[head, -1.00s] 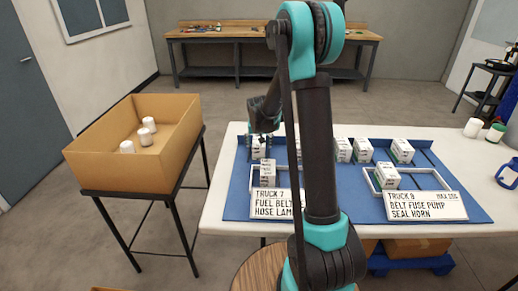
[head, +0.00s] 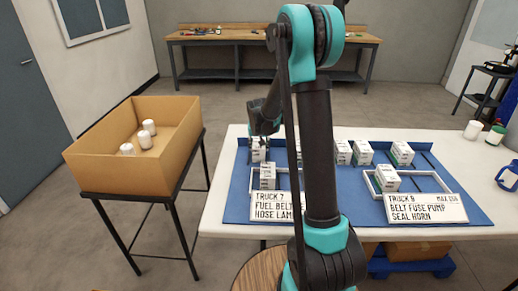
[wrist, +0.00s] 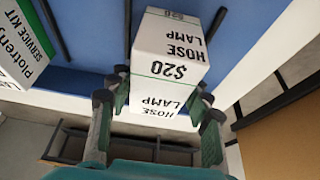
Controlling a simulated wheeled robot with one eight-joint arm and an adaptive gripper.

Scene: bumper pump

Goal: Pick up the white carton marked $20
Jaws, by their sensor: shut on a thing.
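The white carton marked $20 (wrist: 170,68), lettered HOSE LAMP, is between the two fingers of my gripper (wrist: 158,112) in the wrist view. The fingers are shut on its sides. In the head view my gripper (head: 262,138) is at the left end of the blue mat, with a white carton (head: 258,154) just below it. I cannot tell whether the held carton touches the mat. Part of my arm hides the middle of the mat.
Another carton (head: 267,177) stands close in front, behind the Truck 7 sign (head: 272,205). A SERVICE KIT carton (wrist: 22,48) is beside mine. Several cartons stand right, by the Truck 8 sign (head: 427,207). A cardboard box (head: 135,172) with white containers is at left.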

